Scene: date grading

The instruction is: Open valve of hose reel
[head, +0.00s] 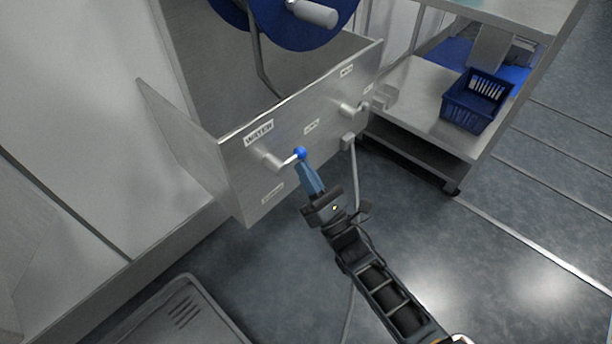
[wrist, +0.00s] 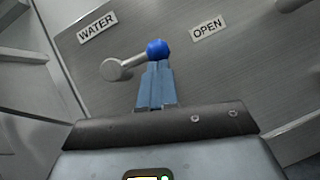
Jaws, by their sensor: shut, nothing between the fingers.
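The water valve is a metal lever with a round hub (head: 268,158) and a blue ball knob (head: 300,153), mounted on a metal panel (head: 323,105) below the WATER label (head: 259,133). The wrist view shows the lever (wrist: 131,63) pointing right from its hub, with the blue knob (wrist: 158,49) at its end. The OPEN label (wrist: 206,28) is right of the knob. My gripper (head: 305,166) has its blue fingers shut and empty. The fingertips are right at the knob, just below it in the picture; I cannot tell if they touch it. The hose reel (head: 285,20) is blue, at the top.
A second metal valve (head: 352,107) sits farther right on the panel. A metal shelf unit (head: 412,100) with a blue basket (head: 474,104) stands at the right. A grey tray (head: 180,315) lies at the lower left. The floor (head: 520,230) at the right is clear.

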